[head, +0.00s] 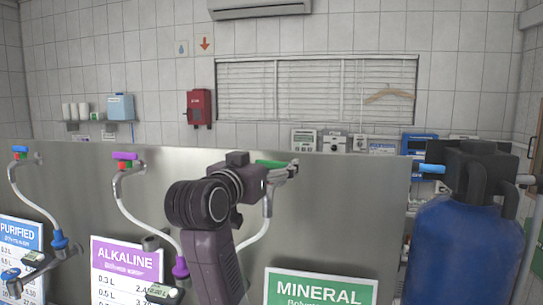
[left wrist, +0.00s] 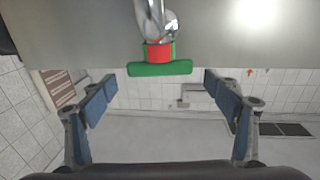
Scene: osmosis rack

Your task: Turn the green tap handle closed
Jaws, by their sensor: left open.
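The green tap handle (head: 271,163) is at the top of the mineral tap on the steel panel, partly hidden behind my left gripper in the head view. In the left wrist view the green handle (left wrist: 160,69) is a wide bar lying crosswise, with a red collar (left wrist: 159,52) and a chrome pipe (left wrist: 152,20) behind it. My left gripper (head: 284,172) is at the handle in the head view. In the left wrist view its blue-padded fingers (left wrist: 160,96) are spread wide on either side of the handle, with gaps to both of its ends. My right gripper is not in view.
A purple-handled tap (head: 125,156) and a blue-handled tap (head: 20,149) are further left on the steel panel (head: 340,200). A green MINERAL sign (head: 320,288) is below. A large blue tank (head: 465,245) with a black top stands at the right.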

